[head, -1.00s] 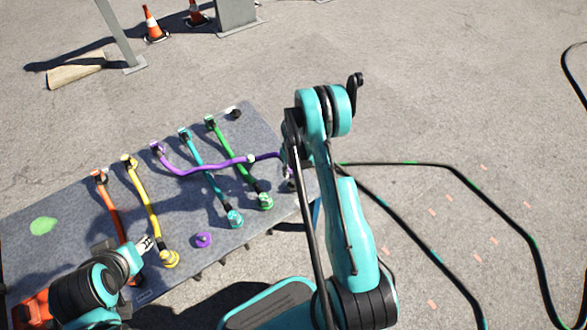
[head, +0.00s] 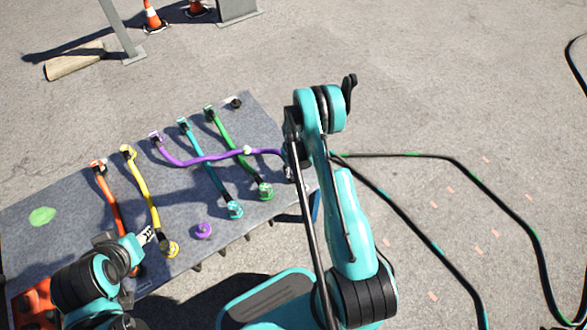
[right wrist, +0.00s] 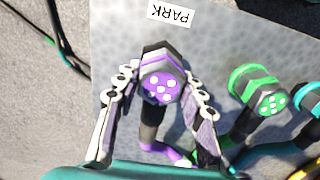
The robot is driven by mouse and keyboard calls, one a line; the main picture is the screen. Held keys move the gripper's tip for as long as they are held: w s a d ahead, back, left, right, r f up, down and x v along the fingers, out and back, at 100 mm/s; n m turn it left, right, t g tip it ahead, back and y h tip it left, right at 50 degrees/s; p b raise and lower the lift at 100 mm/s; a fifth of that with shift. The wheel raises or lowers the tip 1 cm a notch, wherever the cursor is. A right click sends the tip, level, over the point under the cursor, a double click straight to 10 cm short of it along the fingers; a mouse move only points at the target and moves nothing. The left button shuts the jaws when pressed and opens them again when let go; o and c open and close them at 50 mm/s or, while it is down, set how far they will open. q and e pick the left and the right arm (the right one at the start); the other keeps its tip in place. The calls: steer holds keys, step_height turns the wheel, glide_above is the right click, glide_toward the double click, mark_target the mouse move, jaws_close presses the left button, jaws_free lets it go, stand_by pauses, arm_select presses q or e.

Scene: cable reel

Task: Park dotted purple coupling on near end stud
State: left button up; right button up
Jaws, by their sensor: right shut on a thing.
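The purple coupling (right wrist: 161,80), with white dots on its face, is between the two fingers of my right gripper (right wrist: 162,76), which is shut on it. The purple cable (head: 205,158) runs across the table over the cyan and green cables toward my right arm. A white PARK label (right wrist: 171,13) lies just beyond the coupling in the right wrist view. No stud shows under the coupling, so I cannot tell whether it is seated. In the head view my right arm hides the grip. My left gripper (head: 147,236) is beside the yellow cable; its jaw opening is unclear.
The grey table (head: 75,190) also carries an orange cable (head: 110,195), a yellow cable (head: 144,190), a cyan cable (head: 206,170) and a green cable (head: 236,150). A purple fitting (head: 204,230) stands near its front edge. A dark cable (head: 400,155) lies on the ground at right.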

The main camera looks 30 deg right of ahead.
steer(key=shift+f, duration=0.45)
steer(key=o, duration=1.3)
steer(key=shift+o, duration=0.2)
step_height(320, 180, up, 12)
steer(key=shift+r, duration=0.1)
